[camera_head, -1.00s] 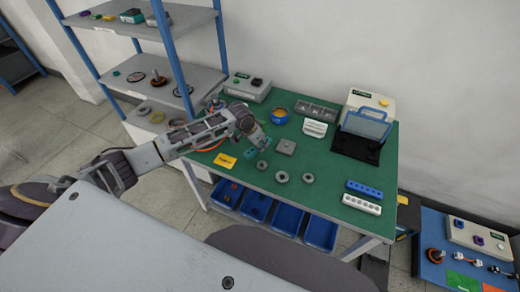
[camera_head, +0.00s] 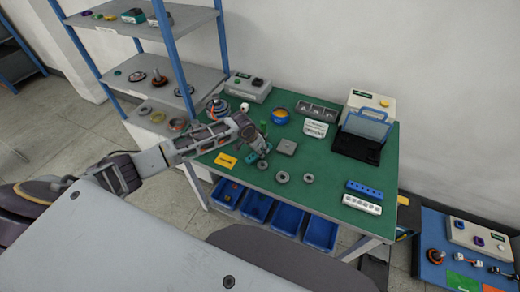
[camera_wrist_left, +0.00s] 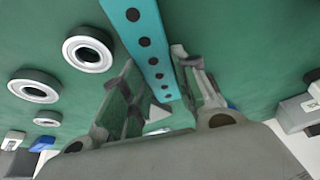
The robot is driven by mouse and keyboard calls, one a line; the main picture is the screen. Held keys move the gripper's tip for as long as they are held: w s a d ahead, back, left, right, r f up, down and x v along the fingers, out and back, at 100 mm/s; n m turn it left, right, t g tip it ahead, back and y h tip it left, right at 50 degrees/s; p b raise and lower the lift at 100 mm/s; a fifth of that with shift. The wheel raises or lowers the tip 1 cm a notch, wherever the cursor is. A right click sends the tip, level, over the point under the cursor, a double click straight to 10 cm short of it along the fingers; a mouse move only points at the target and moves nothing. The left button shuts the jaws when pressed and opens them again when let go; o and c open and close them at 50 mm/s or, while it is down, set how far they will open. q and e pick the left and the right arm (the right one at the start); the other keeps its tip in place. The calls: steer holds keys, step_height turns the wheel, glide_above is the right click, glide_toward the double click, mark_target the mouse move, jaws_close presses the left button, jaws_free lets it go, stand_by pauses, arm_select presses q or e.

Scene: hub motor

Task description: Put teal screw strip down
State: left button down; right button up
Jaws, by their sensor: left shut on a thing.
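The teal screw strip (camera_wrist_left: 157,48), a narrow bar with a row of dark holes, runs between the fingers of my left gripper (camera_wrist_left: 154,60) in the left wrist view. My left gripper is shut on it. In the head view, my left gripper (camera_head: 262,149) points down over the left middle of the green table (camera_head: 330,184). The arm and fingers hide most of the strip there, so I cannot tell whether it touches the tabletop. My right gripper is not in view.
Grey rings (camera_head: 282,177) lie just in front and right of the gripper. A yellow card (camera_head: 225,160) lies to its left, and a grey square block (camera_head: 286,147) to its right. A blue strip (camera_head: 364,188) and a white strip (camera_head: 361,204) lie at the right front.

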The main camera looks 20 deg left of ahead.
arm_select(q)
steer(key=c, duration=1.1)
jaws_free()
steer(key=shift+f, duration=0.1)
steer(key=v, duration=1.2)
